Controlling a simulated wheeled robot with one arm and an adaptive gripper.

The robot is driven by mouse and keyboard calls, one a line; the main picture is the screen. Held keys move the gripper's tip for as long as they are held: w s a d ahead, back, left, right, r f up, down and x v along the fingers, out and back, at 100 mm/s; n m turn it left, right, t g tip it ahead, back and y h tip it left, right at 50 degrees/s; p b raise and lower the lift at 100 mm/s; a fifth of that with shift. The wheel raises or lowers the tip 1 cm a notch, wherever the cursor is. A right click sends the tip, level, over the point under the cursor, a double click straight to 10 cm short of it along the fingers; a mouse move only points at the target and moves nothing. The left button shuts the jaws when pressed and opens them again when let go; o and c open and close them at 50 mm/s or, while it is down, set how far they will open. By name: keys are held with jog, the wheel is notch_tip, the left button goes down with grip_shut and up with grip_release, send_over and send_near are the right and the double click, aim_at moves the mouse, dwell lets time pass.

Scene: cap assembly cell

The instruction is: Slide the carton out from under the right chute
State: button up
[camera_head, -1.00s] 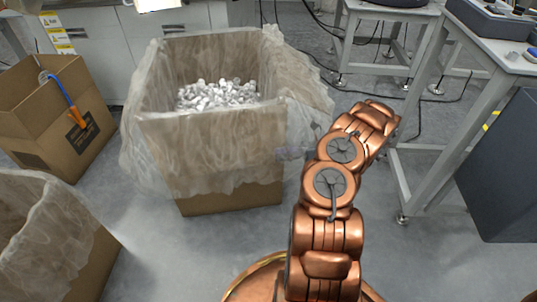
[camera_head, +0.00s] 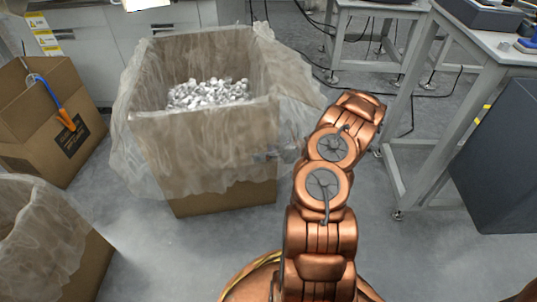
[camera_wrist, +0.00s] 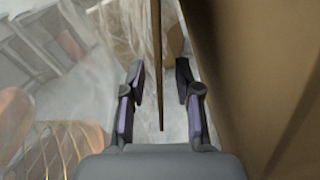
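The carton (camera_head: 205,150) is a tall open brown box with a cloudy plastic liner draped over its rim, standing on the floor left of my arm. Small white and silvery caps (camera_head: 208,93) fill part of it. In the wrist view my gripper (camera_wrist: 160,78) is open, with a finger on each side of a thin brown panel edge (camera_wrist: 157,50). Gaps show between the panel and both fingers. A broad brown wall (camera_wrist: 260,70) lies close on the right there. In the head view the gripper is mostly hidden by the liner and arm. No chute is clearly recognizable.
Another lined carton (camera_head: 75,270) stands at the lower left, and an open box with an orange-and-blue tool (camera_head: 62,115) behind it. Grey-framed tables (camera_head: 440,110) and a dark cabinet (camera_head: 505,160) are on the right. Cables lie on the floor behind. Some floor in front is bare.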

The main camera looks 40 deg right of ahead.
jog(key=shift+b+x, duration=0.3)
jog(key=shift+x, duration=1.05)
jog(key=shift+c, duration=0.4)
grip_shut()
